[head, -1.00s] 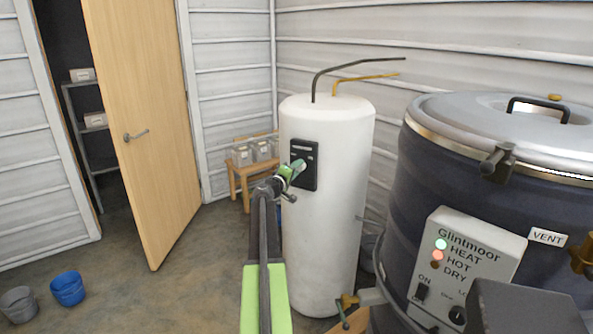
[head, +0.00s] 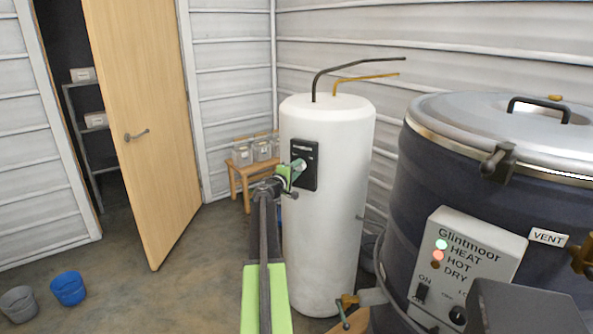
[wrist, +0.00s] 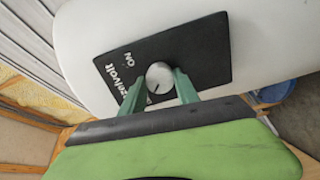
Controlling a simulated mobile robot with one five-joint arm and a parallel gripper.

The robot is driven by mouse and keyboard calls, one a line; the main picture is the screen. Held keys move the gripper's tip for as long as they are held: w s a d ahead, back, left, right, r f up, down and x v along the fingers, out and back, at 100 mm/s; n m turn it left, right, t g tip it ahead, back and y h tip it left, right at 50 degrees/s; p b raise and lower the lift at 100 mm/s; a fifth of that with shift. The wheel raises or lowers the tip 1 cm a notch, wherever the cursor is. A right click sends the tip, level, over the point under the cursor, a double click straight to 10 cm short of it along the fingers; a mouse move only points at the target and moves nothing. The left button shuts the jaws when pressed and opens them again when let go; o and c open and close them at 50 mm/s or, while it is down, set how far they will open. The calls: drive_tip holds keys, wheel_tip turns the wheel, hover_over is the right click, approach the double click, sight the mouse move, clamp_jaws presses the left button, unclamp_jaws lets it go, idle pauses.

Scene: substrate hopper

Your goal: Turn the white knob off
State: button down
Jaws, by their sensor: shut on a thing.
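The white knob (wrist: 158,74) sits on a black panel (wrist: 205,50) with "ON" lettering near it. A small dark mark shows on the knob's lower edge in the wrist view. The panel (head: 310,180) is on the front of a white tank (head: 335,240) in the head view, where the knob (head: 300,165) is partly hidden by my gripper (head: 291,171). In the wrist view my gripper (wrist: 159,84) has its green fingers on either side of the knob, shut on it.
A dark drum (head: 405,190) with a Glintmoor control box (head: 495,250) stands close on the right. A blue bucket (head: 68,288) and a grey bucket (head: 20,303) stand on open floor at left, before an open door (head: 150,90).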

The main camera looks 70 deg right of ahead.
drive_tip(key=c, duration=0.9)
unclamp_jaws()
drive_tip(key=shift+w, duration=0.2)
drive_tip(key=shift+s, duration=0.1)
drive_tip(key=w+a, duration=0.2)
drive_tip(key=a, duration=1.5)
drive_tip(key=shift+w+a, duration=0.15)
